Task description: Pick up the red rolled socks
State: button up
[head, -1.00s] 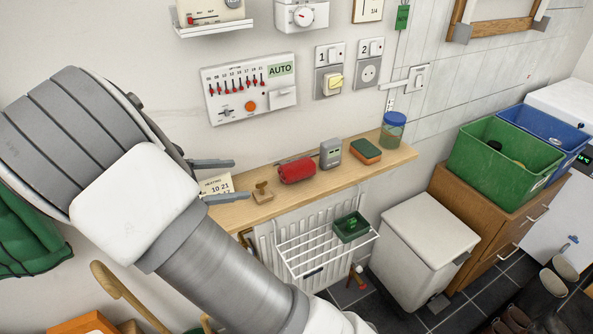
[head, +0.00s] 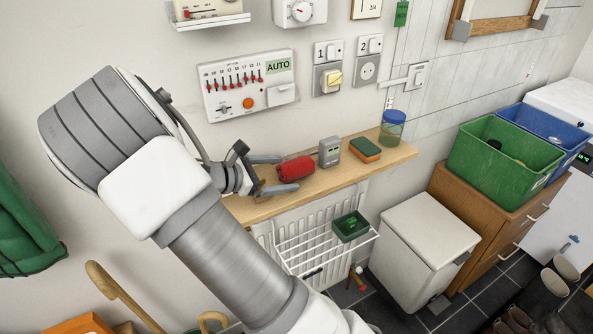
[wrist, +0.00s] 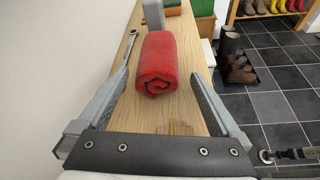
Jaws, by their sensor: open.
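The red rolled socks (head: 296,168) lie on the wooden shelf (head: 345,180) above the radiator. In the wrist view the red roll (wrist: 158,65) lies lengthwise ahead, its spiral end facing me. My gripper (head: 280,173) is open at the left end of the roll, one finger on the wall side and one on the room side. In the wrist view my gripper's fingers (wrist: 163,80) stand to either side of the roll's near end, with a gap on both sides. The gripper holds nothing.
A grey box (head: 330,152), a green and orange sponge (head: 365,150) and a blue-lidded jar (head: 392,127) stand further right on the shelf. The wall runs close behind the shelf.

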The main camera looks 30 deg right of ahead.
jog(key=c, duration=1.1)
